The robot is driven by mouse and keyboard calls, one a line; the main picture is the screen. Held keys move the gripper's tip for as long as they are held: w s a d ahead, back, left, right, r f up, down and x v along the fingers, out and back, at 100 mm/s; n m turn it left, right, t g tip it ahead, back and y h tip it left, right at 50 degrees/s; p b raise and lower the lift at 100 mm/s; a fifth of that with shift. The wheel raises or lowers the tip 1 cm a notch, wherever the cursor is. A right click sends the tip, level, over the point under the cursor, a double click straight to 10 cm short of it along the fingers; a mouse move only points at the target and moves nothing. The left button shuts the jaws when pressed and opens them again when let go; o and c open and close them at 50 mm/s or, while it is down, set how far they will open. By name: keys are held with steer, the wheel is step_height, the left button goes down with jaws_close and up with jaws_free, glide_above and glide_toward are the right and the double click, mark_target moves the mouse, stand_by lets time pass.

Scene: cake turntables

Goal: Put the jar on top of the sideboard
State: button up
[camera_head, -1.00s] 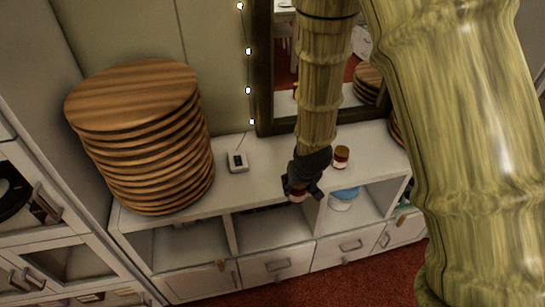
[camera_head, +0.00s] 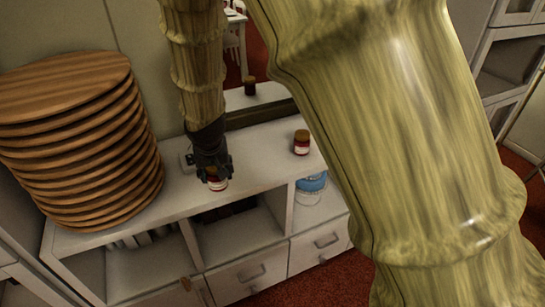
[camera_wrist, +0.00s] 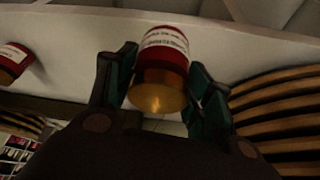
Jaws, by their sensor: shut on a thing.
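My gripper (camera_head: 214,174) is shut on a jar (camera_head: 217,185) with red sides, a white label and a gold-brown lid. The held jar fills the space between the two fingers in the wrist view (camera_wrist: 162,65). In the head view it appears over the white top of the sideboard (camera_head: 262,174), near the front edge. I cannot tell whether its base touches the surface. My fingers partly hide it in the head view.
A similar jar (camera_head: 301,146) stands on the sideboard to the right. A tall stack of round wooden boards (camera_head: 85,150) stands at the left. A small white device (camera_head: 186,161) lies behind my gripper. A blue-topped container (camera_head: 311,183) sits in a cubby below.

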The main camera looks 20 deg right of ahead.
steer(key=shift+w+d, duration=0.25)
steer(key=shift+w, duration=0.1)
steer(key=shift+w+d+f+p, duration=0.5)
steer(key=shift+w+d+f, duration=0.35)
steer(key=shift+w+d, duration=0.9)
steer(key=shift+w+d+f+p, duration=0.7)
steer(key=shift+w+d, duration=0.55)
steer(key=shift+d, duration=1)
steer(key=shift+w+d+f+p, duration=0.35)
steer(key=shift+w+d+f, duration=0.6)
steer(key=shift+w+d, duration=0.8)
steer(key=shift+s+d, duration=0.25)
steer(key=shift+d, duration=0.05)
steer(key=o, duration=1.1)
steer(key=shift+f, duration=0.1)
steer(key=shift+o, duration=0.2)
steer(key=b+v, duration=0.1)
steer(key=v, duration=1.1)
